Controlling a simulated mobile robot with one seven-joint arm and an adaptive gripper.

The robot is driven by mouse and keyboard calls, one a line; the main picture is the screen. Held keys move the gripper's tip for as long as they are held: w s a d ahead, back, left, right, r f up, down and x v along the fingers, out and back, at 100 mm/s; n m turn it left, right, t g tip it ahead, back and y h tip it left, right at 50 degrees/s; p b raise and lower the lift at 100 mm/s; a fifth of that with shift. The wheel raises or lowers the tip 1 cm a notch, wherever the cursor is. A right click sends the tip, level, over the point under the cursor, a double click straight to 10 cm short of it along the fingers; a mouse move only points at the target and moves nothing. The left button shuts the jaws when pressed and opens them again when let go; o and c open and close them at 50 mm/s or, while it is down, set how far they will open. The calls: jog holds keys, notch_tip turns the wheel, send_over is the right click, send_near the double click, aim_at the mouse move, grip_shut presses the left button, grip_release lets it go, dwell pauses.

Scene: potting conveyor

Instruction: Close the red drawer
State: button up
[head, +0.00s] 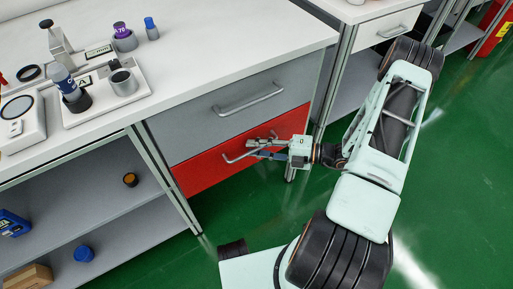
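The red drawer (205,173) is the lower drawer under the white workbench, below a grey drawer. Its front looks about flush with the grey front, and I see no clear gap; a small opening cannot be ruled out from this angle. Its metal bar handle (232,159) runs across the front. My gripper (262,149) reaches in from the right, with its fingers at the right part of this handle. The fingers overlap the handle in the picture, so I cannot tell whether they touch it or how far apart they are. My gripper hides the drawer's right part.
The grey drawer (225,98) with its own handle (250,100) is just above. Open shelves (110,205) with a blue cap and other items lie to the left. The bench top (220,40) holds small bottles and instruments at left. Green floor (265,205) is clear in front.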

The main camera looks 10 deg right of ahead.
jog(key=v, duration=1.2)
jog(key=shift+s+r, duration=0.1)
